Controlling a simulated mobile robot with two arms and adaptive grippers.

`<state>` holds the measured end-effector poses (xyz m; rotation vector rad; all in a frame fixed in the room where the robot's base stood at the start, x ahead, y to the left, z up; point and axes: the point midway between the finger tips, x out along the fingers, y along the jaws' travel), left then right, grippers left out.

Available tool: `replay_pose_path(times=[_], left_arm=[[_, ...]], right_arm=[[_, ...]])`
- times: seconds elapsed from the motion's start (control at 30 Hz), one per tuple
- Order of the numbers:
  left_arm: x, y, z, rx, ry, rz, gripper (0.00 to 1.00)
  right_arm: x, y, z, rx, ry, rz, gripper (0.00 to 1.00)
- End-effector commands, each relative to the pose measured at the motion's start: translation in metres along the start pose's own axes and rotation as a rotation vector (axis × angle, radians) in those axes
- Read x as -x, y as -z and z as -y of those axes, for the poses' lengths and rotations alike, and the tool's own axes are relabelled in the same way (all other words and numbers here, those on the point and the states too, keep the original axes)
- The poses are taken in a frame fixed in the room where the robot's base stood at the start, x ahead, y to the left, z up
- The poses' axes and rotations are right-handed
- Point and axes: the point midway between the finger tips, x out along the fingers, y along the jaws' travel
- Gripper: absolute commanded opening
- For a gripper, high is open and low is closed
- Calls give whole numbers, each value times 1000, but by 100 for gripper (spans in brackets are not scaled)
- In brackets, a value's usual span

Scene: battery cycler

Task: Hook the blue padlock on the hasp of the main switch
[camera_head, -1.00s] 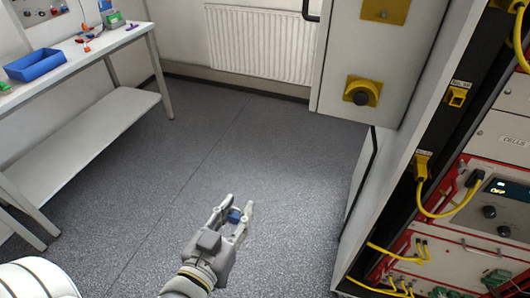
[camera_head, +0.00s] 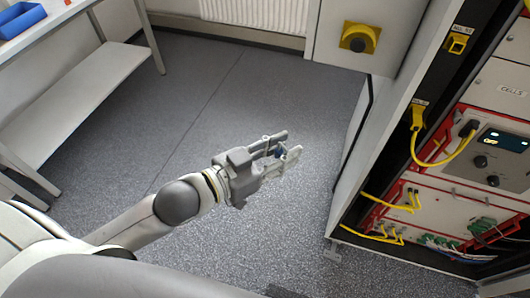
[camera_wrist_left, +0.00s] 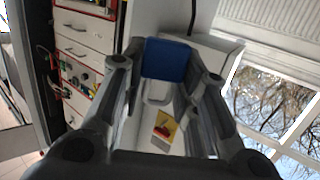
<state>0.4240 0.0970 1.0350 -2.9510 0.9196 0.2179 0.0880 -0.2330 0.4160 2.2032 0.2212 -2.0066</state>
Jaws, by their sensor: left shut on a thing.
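My left gripper (camera_head: 287,150) is shut on the blue padlock (camera_head: 279,151), holding it above the floor, left of the tall cabinet. In the left wrist view the padlock's blue body (camera_wrist_left: 167,60) sits between the fingers, its pale shackle (camera_wrist_left: 158,94) extending down the picture. The main switch, a yellow plate with a dark knob (camera_head: 358,38), is on the grey box at the top, apart from the gripper. The left wrist view shows a yellow plate with a red part (camera_wrist_left: 165,126) beyond the padlock. I cannot make out the hasp. My right gripper is out of view.
The open rack (camera_head: 480,165) with yellow cables stands at the right, its pale side panel (camera_head: 385,125) near my gripper. A workbench (camera_head: 75,20) with a blue bin (camera_head: 20,20) is at the upper left. A radiator (camera_head: 255,12) is at the back. The floor between is clear.

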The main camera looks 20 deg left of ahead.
Motion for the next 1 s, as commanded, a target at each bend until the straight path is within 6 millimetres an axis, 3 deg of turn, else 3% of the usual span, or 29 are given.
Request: replay_pose_path(times=[0.4, 1.0], left_arm=[[-30, 15, -17, -37, -206, -2, 3], [-58, 29, -36, -66, -412, -3, 3]], right_arm=[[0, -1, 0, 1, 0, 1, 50], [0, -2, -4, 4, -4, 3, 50]])
